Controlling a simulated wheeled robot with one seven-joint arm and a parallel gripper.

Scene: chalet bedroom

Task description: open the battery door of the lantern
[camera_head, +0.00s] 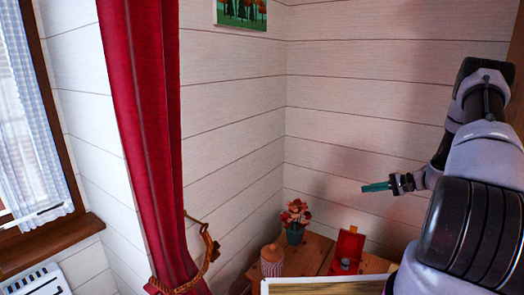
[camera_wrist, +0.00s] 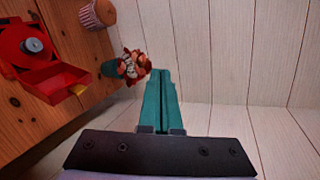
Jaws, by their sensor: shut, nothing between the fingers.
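The red lantern (camera_head: 342,268) is on the wooden table, low in the head view. In the wrist view the lantern (camera_wrist: 12,42) is at the upper left, with a round grey part on it. A red flap (camera_wrist: 50,82) with a yellow tab stands out from its body, and a red panel (camera_head: 350,243) stands up from it in the head view. This looks like the battery door standing open. My gripper (camera_head: 364,188) has teal fingers, which are shut together and empty. It is in the air above the lantern and clear of it; its fingers (camera_wrist: 160,74) also show in the wrist view.
A potted plant with reddish leaves (camera_head: 295,215) and a striped lidded jar (camera_head: 272,262) stand left of the lantern on the wooden table (camera_head: 312,250). White plank walls (camera_head: 340,110) close off the corner. A red curtain (camera_head: 145,120) hangs at the left.

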